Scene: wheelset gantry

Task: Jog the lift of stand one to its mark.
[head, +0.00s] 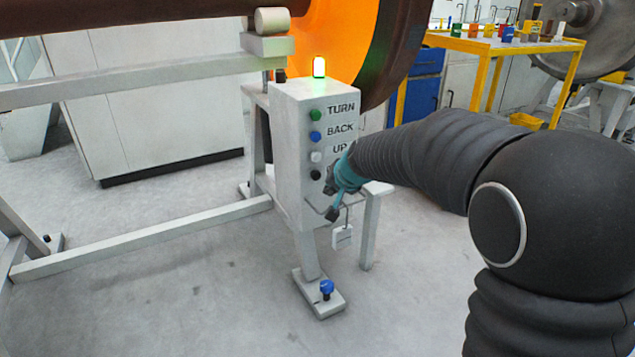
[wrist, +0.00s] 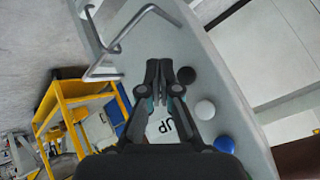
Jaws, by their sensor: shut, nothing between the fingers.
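The grey control box (head: 300,150) of the stand carries a column of buttons: green by TURN, blue (head: 315,136) by BACK, white (head: 316,156) by UP, and black (head: 315,175) at the bottom, its label hidden by my gripper. My gripper (head: 333,187) is shut and empty, just right of the black button. In the wrist view the fingertips (wrist: 170,72) are beside the black button (wrist: 187,75), with the white button (wrist: 205,110) lower right; I cannot tell whether they touch the box. No lift mark is discernible.
A green lamp (head: 319,67) is lit on top of the box. A bent metal rail (wrist: 130,28) stands out from the box near my gripper. A grey beam (head: 150,235) runs low at left. A yellow table (head: 500,45) stands behind my arm.

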